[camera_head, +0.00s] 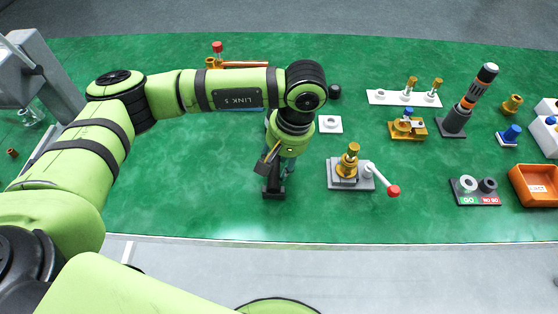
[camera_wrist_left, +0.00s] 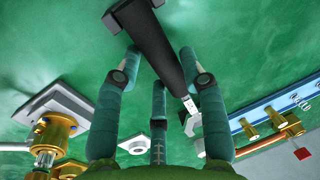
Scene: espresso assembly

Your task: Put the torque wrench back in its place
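My left gripper (camera_head: 283,164) points down over the middle of the green table. In the left wrist view its teal fingers (camera_wrist_left: 160,68) are spread apart. A long black bar with a short silver section (camera_wrist_left: 178,85), seemingly the torque wrench, runs between the fingertips, with a visible gap to the left finger. A black block (camera_wrist_left: 117,22) sits at its far end. In the head view a black block and post (camera_head: 272,188) show just in front of the fingers; the rest is hidden by the gripper. My right gripper is not in view.
Right of the gripper is a grey fixture (camera_head: 342,178) with brass parts and a red-knobbed lever (camera_head: 393,190). A dark tool stand (camera_head: 453,122), a GO/NO GO gauge plate (camera_head: 464,199) and an orange bin (camera_head: 540,180) are farther right. Left of the gripper, the green table (camera_head: 190,195) is clear.

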